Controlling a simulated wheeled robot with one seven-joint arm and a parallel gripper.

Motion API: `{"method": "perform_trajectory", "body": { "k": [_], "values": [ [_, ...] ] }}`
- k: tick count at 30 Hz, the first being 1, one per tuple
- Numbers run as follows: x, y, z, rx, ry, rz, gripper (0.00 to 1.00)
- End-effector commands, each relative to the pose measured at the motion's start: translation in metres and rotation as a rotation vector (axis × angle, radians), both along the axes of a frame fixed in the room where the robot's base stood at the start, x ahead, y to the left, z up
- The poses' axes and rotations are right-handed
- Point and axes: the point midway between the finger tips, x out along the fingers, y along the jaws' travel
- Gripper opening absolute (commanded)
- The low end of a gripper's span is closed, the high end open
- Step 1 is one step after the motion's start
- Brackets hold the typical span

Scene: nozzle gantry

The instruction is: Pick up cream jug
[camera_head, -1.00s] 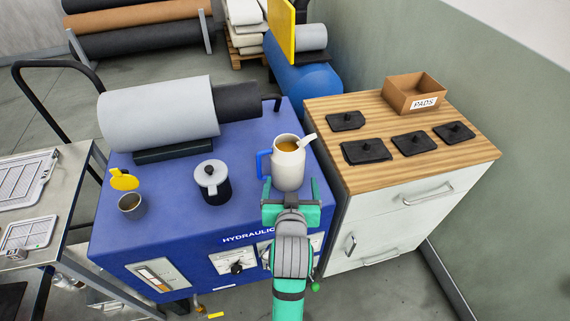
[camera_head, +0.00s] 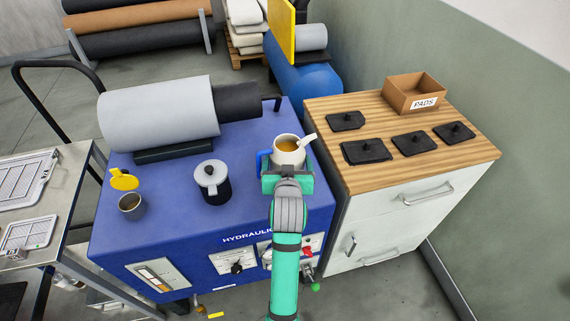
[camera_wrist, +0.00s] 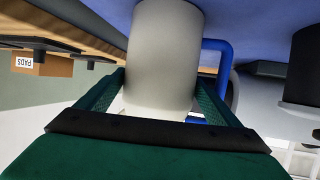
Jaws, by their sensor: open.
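The cream jug (camera_head: 288,150), with a blue handle, a pale spout and orange-brown liquid inside, stands on the blue hydraulic cabinet (camera_head: 160,228), near its right edge. My gripper (camera_head: 288,170) is right at the jug and hides its lower part in the head view. In the wrist view the jug's pale body (camera_wrist: 163,55) is between the two green fingers, with the blue handle to its right. The gripper (camera_wrist: 163,95) is open around the jug; contact with the fingers cannot be told.
A lidded dark pot (camera_head: 214,190) and a small cup (camera_head: 132,206) stand left on the cabinet. A large grey roll (camera_head: 155,115) lies behind them. A wooden-topped cabinet (camera_head: 360,180) to the right holds several black pads and a PADS box (camera_head: 413,92).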

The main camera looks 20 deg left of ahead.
Motion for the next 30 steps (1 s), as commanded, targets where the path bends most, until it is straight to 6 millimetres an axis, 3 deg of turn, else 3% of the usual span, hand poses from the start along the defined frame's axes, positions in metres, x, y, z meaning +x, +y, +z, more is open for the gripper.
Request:
{"method": "perform_trajectory", "body": {
  "k": [4,12,20,30],
  "values": [
    [0.0119,0.0040,-0.0055,0.000,0.001,0.000,0.86],
    [0.0137,0.0047,-0.0065,0.000,0.000,0.000,0.86],
    [0.0136,0.0047,-0.0064,0.000,0.000,0.000,0.24],
    [0.0141,0.0046,0.0005,0.002,-0.007,-0.001,0.23]
  ]
}}
